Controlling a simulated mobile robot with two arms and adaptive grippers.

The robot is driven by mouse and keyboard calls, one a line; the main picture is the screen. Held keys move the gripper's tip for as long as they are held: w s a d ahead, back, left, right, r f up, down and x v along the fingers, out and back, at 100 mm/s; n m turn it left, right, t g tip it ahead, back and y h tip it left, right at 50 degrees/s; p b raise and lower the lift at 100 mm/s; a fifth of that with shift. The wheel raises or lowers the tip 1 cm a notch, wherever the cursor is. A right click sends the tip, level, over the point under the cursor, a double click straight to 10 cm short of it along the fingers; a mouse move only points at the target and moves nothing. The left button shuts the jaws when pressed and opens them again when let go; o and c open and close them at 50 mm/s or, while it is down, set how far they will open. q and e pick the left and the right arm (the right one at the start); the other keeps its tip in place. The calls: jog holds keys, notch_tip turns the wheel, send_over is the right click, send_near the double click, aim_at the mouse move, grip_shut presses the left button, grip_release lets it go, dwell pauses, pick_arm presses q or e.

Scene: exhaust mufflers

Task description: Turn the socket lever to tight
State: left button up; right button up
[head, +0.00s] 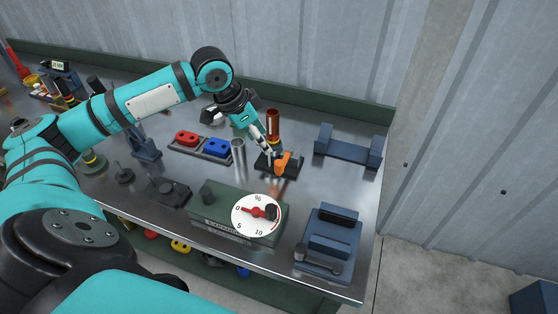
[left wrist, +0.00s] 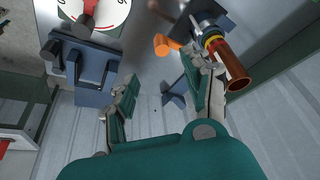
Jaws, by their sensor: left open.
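The orange socket lever (head: 284,161) sits on a dark socket base (head: 265,168) in the middle of the bench. A copper-coloured tube (head: 272,120) stands upright behind it. My left gripper (head: 269,148) is just above and beside the lever and partly hides the base. In the left wrist view the gripper (left wrist: 165,88) is open with nothing between its fingers. There the lever (left wrist: 165,44) lies beyond the fingertips, apart from them, and the tube (left wrist: 228,66) is behind the right finger. My right gripper is not in view.
A green box (head: 212,208) with a round dial (head: 256,215) stands in front. A blue clamp fixture (head: 330,245) is at front right, and a blue cradle (head: 347,152) at back right. A metal cylinder (head: 238,155) and a tray (head: 190,149) with red and blue parts are left.

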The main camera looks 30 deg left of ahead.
pick_arm(q)
send_near(279, 163)
jog(key=f, duration=0.2)
jog(key=x, duration=0.2)
jog(key=p+x, duration=0.1)
jog(key=x, duration=0.2)
jog(key=shift+w+d, duration=0.2)
jog(key=shift+w, duration=0.15)
jog(key=shift+x, duration=1.05)
jog(key=shift+w+f+p, duration=0.25)
jog(key=shift+f+p, duration=0.05)
jog(key=shift+f, duration=0.2)
grip_shut()
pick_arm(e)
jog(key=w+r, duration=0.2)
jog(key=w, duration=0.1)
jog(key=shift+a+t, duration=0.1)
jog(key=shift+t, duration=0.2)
